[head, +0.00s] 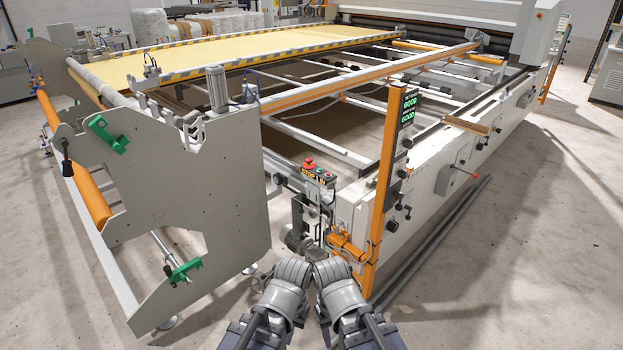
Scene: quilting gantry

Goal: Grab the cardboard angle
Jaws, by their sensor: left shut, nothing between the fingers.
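The cardboard angle (467,125) looks like the long, thin tan piece lying on the top ledge of the machine's right side rail. It is in the right half of the head view, well beyond both my grippers. My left gripper (292,271) is at the bottom centre, shut and empty. My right gripper (333,270) is close beside it at the bottom centre. Its fingers are hidden by its own wrist, so its opening does not show.
The quilting machine's grey end plate (200,215) stands at the left. An orange post (385,190) with a green display rises just ahead of my grippers. Long grey pipes (440,235) lie on the floor along the side rail. The concrete floor (540,260) at the right is clear.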

